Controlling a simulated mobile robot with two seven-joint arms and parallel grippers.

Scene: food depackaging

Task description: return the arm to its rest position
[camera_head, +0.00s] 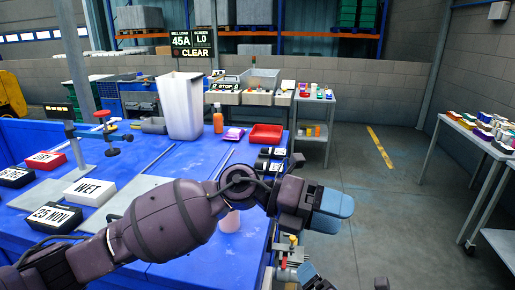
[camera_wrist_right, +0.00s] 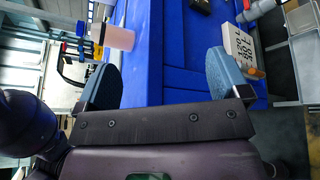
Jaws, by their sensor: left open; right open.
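My left arm stretches across the blue table from the left. Its gripper (camera_head: 333,210) has blue fingertips and hangs past the table's right edge, above the floor. Nothing shows in it. My right gripper (camera_wrist_right: 164,82) is open and empty in the right wrist view, with its two blue fingers wide apart in front of the blue table side. In the head view only a small part of it (camera_head: 312,278) shows at the bottom edge. A pale pink container (camera_wrist_right: 113,38) stands beyond the fingers; it is partly hidden behind my left arm in the head view (camera_head: 230,221).
A side table (camera_head: 470,135) stands right. The floor between is clear.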

